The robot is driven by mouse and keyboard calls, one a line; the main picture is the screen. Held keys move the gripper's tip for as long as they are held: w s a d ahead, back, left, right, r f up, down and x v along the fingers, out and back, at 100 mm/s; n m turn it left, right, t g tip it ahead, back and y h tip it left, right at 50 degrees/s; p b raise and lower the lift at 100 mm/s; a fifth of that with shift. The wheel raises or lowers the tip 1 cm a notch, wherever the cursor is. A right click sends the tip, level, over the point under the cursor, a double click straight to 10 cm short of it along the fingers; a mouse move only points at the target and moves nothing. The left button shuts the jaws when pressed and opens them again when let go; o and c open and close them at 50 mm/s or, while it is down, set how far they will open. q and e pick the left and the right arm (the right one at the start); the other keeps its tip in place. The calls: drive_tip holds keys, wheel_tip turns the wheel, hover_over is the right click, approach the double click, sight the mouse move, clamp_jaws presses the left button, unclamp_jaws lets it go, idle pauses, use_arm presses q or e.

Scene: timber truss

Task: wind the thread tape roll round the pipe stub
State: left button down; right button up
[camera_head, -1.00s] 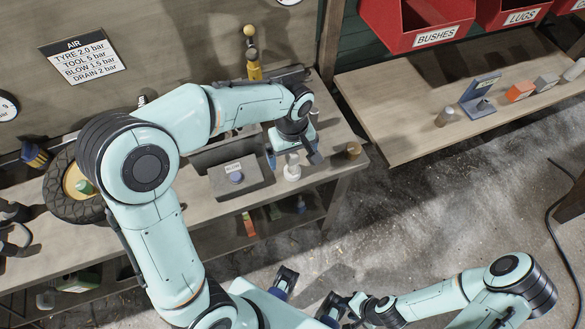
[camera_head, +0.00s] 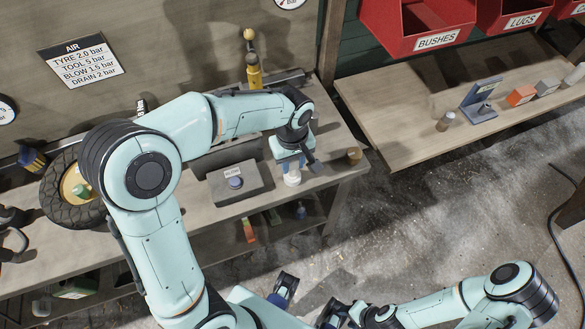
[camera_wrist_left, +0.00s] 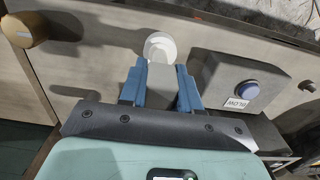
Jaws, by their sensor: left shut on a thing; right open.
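A white round piece (camera_head: 292,179), which looks like the thread tape roll, is just below my left gripper (camera_head: 293,164). A short brass-coloured cylinder (camera_head: 354,156), possibly the pipe stub, stands near the bench's right end, right of the gripper. It also shows in the left wrist view (camera_wrist_left: 24,30). My right gripper (camera_head: 311,294) is open and empty at the bottom, away from the bench.
A grey box with a blue button (camera_head: 236,183) stands left of the gripper. A yellow bottle-like item (camera_head: 254,73) is behind, a tyre (camera_head: 72,198) at the left. A second bench (camera_head: 420,120) with small parts stands right, across a floor gap.

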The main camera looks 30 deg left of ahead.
use_arm(q)
drive_tip(key=shift+r+p, duration=2.35)
drive_tip(key=shift+r, duration=1.15)
use_arm(e)
drive_tip(key=r, duration=0.1)
drive_tip(key=w+r, duration=0.1)
drive_tip(key=r, duration=0.1)
drive_tip(key=w+r, duration=0.1)
drive_tip(key=r, duration=0.1)
drive_tip(key=shift+w+r, duration=0.15)
drive_tip(key=shift+w, duration=0.05)
